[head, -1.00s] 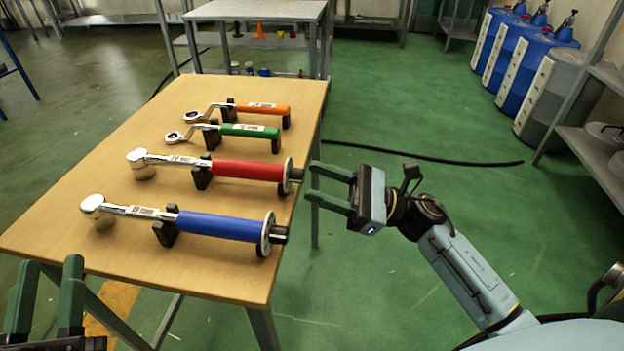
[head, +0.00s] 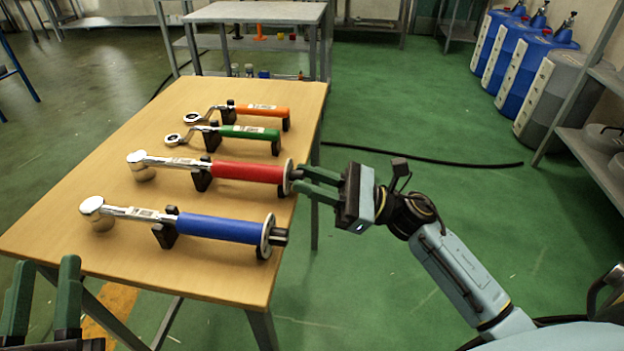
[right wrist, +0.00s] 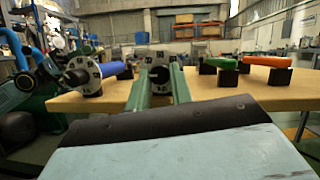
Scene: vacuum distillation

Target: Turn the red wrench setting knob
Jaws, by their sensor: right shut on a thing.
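The red wrench (head: 248,172) lies on black holders on the wooden table, its silver head to the left. Its setting knob (head: 295,175) is at the right end, behind a pale round dial, and is partly hidden by my right gripper (head: 301,184). My right gripper is shut on the knob, coming from the right. In the right wrist view the fingers (right wrist: 160,86) flank the knob in front of the marked dial (right wrist: 158,60). My left gripper (head: 44,290) is at the lower left, apart from the table's wrenches, its two green fingers spread with nothing between them.
A blue wrench (head: 215,227) lies nearer, its knob end close to the right gripper. Green (head: 250,132) and orange (head: 262,111) wrenches lie farther back on the table (head: 130,265). Green floor to the right of the table is mostly clear, with a black hose (head: 420,155) on it.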

